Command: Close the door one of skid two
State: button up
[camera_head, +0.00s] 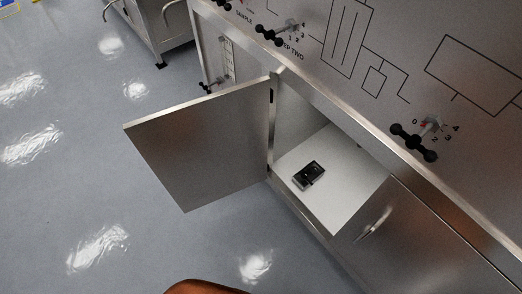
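A metal cabinet door (205,143) stands wide open, swung out to the left from its hinge side at the cabinet (440,225). The opening shows a pale shelf (335,190) with a small black device (309,175) lying on it. No label marking the door as door one or the skid as skid two is readable. My gripper is not in view. An orange-brown rounded shape at the bottom edge is cut off, and I cannot tell what it is.
A closed door with a curved handle (374,225) is right of the opening. Above, a slanted panel (345,60) carries line diagrams and black knobs (414,142). Another metal unit (160,25) stands at the top left. The grey floor (75,180) left of the open door is clear.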

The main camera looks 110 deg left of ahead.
aim_at(204, 150)
jog(key=z, duration=0.85)
jog(key=k, duration=2.9)
jog(key=u, duration=2.2)
jog(key=k, duration=0.45)
jog(key=u, duration=1.05)
jog(key=i, duration=0.2)
jog(key=u, duration=0.6)
